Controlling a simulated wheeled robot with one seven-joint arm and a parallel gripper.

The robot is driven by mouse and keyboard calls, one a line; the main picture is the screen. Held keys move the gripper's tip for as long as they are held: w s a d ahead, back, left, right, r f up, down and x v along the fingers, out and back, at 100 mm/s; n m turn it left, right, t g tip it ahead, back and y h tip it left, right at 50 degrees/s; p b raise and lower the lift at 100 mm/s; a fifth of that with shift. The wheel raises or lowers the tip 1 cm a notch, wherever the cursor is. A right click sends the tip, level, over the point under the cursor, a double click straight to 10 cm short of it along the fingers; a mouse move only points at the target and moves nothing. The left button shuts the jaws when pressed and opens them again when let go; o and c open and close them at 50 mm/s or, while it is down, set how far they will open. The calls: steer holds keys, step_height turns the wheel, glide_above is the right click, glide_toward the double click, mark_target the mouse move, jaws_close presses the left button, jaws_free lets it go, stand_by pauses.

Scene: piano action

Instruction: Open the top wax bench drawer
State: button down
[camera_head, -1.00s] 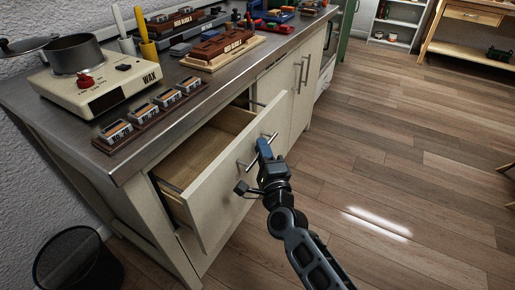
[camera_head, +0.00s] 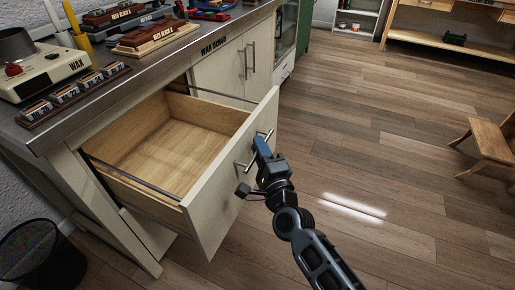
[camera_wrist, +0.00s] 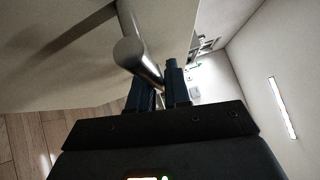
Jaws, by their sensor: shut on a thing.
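The top wax bench drawer (camera_head: 213,190) stands pulled far out of the wax bench (camera_head: 62,128) in the head view. Its pale wooden inside is empty, and a metal rail shows along its near side. My gripper (camera_head: 262,150) is at the drawer's front and is shut on the metal bar handle (camera_head: 243,163). In the wrist view the handle (camera_wrist: 131,50) runs between the two dark fingers (camera_wrist: 157,88), with the pale drawer front (camera_wrist: 60,45) beside it.
A wax heater (camera_head: 45,72), small labelled blocks (camera_head: 65,95) and a brown block on a board (camera_head: 155,36) stand on the bench top. A black wire bin (camera_head: 40,258) is at lower left. A wooden chair (camera_head: 490,140) stands at right. The wooden floor (camera_head: 390,190) between is clear.

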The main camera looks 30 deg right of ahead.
steer(key=shift+s+d, duration=0.2)
steer(key=shift+s, duration=0.15)
steer(key=shift+f, duration=0.1)
steer(key=c, duration=1.2)
jaws_free()
steer(key=v, duration=0.7)
steer(key=shift+s, duration=0.4)
